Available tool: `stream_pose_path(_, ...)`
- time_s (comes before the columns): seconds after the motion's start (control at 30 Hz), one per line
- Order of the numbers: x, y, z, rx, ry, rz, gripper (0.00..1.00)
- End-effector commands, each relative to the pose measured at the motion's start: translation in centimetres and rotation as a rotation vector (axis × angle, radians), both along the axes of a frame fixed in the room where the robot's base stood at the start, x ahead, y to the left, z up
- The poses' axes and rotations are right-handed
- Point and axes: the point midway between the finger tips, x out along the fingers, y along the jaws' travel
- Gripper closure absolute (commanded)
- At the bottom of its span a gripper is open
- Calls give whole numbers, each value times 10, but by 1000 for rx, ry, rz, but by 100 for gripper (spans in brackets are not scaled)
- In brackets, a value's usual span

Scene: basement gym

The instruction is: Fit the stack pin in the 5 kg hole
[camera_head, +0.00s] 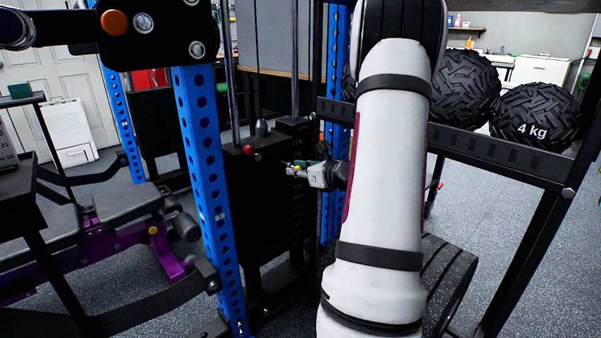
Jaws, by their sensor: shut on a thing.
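The black weight stack (262,205) stands in the middle, behind a blue upright, with a narrow column of small pale marks on its right part. The marks are too small to read, so I cannot pick out the 5 kg hole. My gripper (293,169) reaches in from the right and points left, in front of the upper stack. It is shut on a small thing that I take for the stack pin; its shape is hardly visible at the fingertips. I cannot tell whether its tip touches the stack.
A blue perforated upright (203,180) stands close left of the stack. A red knob (249,150) shows at the stack's upper part. A rack with black balls (534,118) is at right. A purple-framed bench (128,205) is at left. My arm hides much of the centre right.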

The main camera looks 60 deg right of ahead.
Motion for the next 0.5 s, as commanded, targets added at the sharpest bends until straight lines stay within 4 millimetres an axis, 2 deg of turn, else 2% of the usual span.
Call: stream_pose_path(0.5,19,-4,0,0,-1,0,100)
